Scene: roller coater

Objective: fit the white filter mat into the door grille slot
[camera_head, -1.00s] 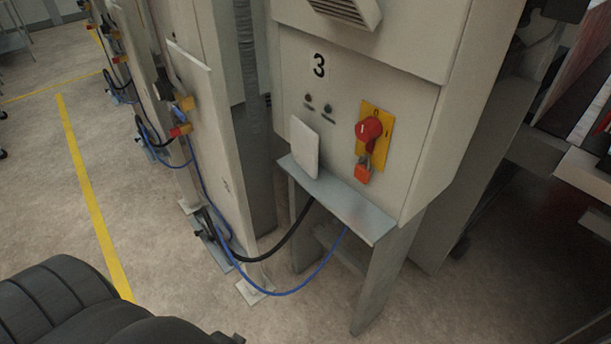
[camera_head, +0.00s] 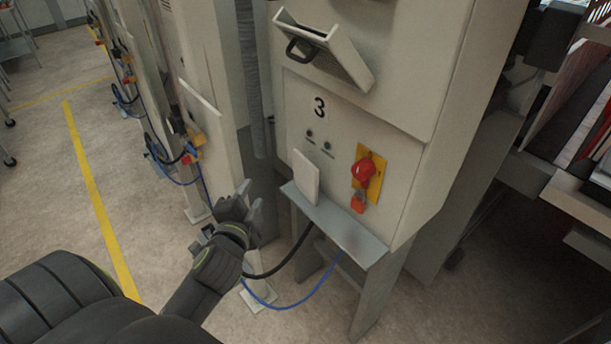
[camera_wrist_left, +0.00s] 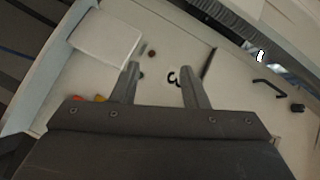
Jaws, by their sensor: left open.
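The white filter mat (camera_head: 306,177) stands upright on a small grey shelf (camera_head: 345,228), leaning against the cabinet front below the number 3. It also shows in the left wrist view (camera_wrist_left: 108,37) as a pale rounded rectangle. The door grille (camera_head: 352,62) is a slanted grey housing with a black handle, higher on the cabinet near the top edge. My left gripper (camera_head: 250,198) is open and empty, left of the shelf and apart from the mat. In the left wrist view its spread fingers (camera_wrist_left: 160,72) face the cabinet panel. My right gripper is out of view.
A red rotary switch (camera_head: 363,169) on a yellow plate, with an orange padlock, sits right of the mat. Blue and black cables (camera_head: 300,300) hang below the shelf. A column and cabinet edge stand left of the mat. Floor is open further left.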

